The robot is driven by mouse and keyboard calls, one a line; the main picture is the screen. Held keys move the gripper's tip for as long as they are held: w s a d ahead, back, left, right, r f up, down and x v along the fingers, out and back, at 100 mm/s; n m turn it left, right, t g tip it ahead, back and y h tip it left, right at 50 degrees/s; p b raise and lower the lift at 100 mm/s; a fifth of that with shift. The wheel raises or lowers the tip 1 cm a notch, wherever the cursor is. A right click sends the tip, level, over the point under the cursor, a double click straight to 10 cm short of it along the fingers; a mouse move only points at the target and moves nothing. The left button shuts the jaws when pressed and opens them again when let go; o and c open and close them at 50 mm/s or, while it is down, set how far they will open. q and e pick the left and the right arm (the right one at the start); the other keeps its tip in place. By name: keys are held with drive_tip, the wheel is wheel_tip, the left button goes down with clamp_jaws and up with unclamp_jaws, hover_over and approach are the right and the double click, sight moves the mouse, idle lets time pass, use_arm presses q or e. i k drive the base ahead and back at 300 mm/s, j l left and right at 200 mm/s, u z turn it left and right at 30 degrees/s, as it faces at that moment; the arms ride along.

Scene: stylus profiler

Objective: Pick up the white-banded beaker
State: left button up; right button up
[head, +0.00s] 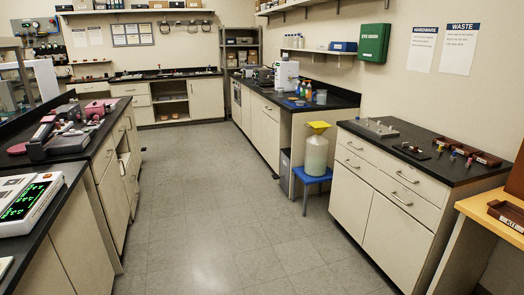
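I cannot make out a white-banded beaker for certain in the head view. A small pale container (321,97) stands near the front end of the far right counter, beside small coloured bottles (303,90). It is too small to tell whether it is a beaker or has a white band. Neither of my grippers is in view.
Open floor (210,200) runs between the left benches (75,155) and the right cabinets (385,205). A carboy with a yellow funnel (317,150) stands on a blue stool (312,175) between right-hand counters. A wooden table (485,212) is at the right edge.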

sight(280, 90)
drive_tip(key=i+z, duration=0.1)
drive_tip(key=i, duration=0.5)
drive_tip(key=i+j+z, duration=0.1)
drive_tip(key=i, duration=0.5)
drive_tip(key=i+j+z, duration=0.1)
drive_tip(key=i, duration=1.75)
drive_tip(key=i+l+u, duration=0.1)
drive_tip(key=i, duration=1.15)
drive_tip(key=i+z, duration=0.1)
drive_tip(key=i, duration=0.4)
drive_tip(key=i+j+z, duration=0.1)
drive_tip(key=i, duration=0.35)
